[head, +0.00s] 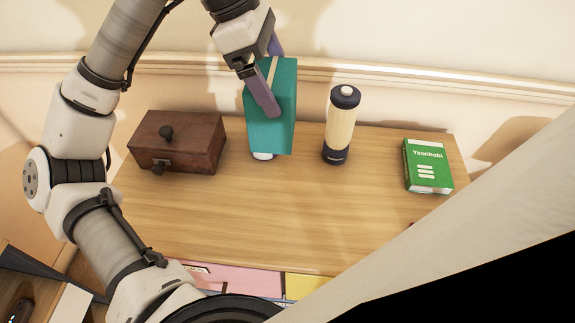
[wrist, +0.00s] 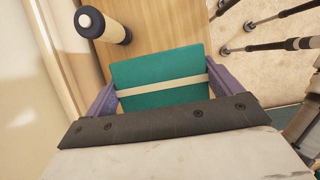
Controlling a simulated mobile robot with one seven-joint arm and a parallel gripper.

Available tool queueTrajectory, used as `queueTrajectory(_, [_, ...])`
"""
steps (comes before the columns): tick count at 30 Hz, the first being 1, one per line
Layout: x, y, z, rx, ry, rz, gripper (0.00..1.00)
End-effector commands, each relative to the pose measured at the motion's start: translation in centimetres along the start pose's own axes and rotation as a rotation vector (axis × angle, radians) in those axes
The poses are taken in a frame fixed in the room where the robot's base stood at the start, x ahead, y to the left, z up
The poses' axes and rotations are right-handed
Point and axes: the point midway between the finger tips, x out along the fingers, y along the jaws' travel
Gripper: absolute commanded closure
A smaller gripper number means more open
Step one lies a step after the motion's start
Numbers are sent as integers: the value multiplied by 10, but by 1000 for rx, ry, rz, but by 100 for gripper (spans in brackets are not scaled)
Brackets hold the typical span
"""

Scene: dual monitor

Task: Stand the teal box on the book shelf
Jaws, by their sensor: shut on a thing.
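The teal box (head: 286,112) has a cream band and is held roughly upright over the back of a wooden top. My gripper (head: 264,92) is shut on the box from above, one purple finger across its near side. In the wrist view the teal box (wrist: 160,74) fills the space between the two fingers of my gripper (wrist: 162,92). I cannot tell whether the box's lower edge touches the wood. The wooden top (head: 220,220) appears to be the top of the book shelf, with pink and yellow items showing below its front edge.
A dark brown drawer box (head: 178,142) stands left of the teal box. A cream bottle with dark cap (head: 342,125) stands close on its right. A green book-like box (head: 428,165) is farther right. The middle front is clear.

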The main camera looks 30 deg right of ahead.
Motion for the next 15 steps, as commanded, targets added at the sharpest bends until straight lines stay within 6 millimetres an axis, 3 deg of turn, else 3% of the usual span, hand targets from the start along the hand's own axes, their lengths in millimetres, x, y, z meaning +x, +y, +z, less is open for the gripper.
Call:
queueTrajectory(5, [8, 0, -4, -1, -1, -2, 51])
queueTrajectory(15, [80, -1, -33, -1, -5, -3, 51])
